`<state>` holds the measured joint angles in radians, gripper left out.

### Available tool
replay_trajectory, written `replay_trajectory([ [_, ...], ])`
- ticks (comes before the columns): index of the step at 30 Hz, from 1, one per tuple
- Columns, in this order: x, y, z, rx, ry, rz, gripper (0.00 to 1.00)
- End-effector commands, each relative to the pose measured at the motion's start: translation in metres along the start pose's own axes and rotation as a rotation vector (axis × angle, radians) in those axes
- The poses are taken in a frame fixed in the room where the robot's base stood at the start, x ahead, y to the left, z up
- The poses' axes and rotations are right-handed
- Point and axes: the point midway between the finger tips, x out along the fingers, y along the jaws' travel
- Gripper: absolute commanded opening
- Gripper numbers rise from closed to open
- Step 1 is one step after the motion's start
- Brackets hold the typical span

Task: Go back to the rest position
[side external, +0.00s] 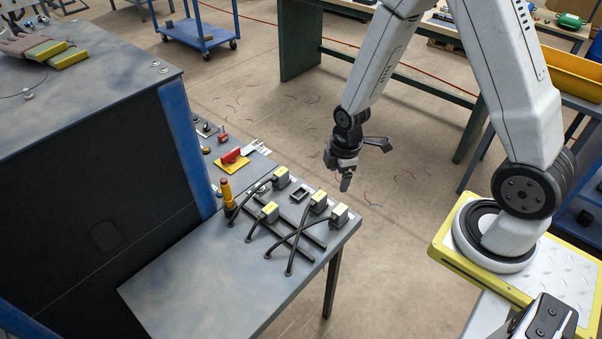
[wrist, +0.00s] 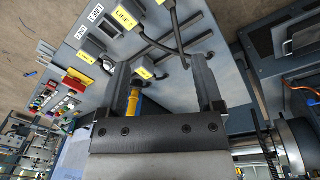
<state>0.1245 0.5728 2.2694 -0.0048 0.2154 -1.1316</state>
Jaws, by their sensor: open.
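My gripper (side external: 341,172) hangs in the air beyond the far right corner of the work table, pointing down, apart from everything on it. In the wrist view my gripper (wrist: 162,82) shows two dark fingers spread apart with nothing held between them. Several grey connectors with yellow labels and black cables stand on the table, among them one connector (side external: 340,214) near the right edge. A labelled connector also shows in the wrist view (wrist: 136,14).
The grey work table (side external: 215,268) has a bare front half. A tall dark cabinet (side external: 100,190) with a blue edge post stands at left. A red and yellow item (side external: 233,160) lies at the table's back. A green-legged bench (side external: 300,45) stands behind; open floor lies between.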

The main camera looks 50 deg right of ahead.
Motion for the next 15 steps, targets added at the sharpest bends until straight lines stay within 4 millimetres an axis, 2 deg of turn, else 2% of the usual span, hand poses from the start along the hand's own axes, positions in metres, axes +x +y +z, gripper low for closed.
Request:
replay_trajectory([
  [3, -0.024, -0.005, -0.005, 0.144, 0.014, 0.021, 0.85],
  [15, -0.088, -0.033, -0.012, 0.640, 0.080, 0.062, 0.85],
])
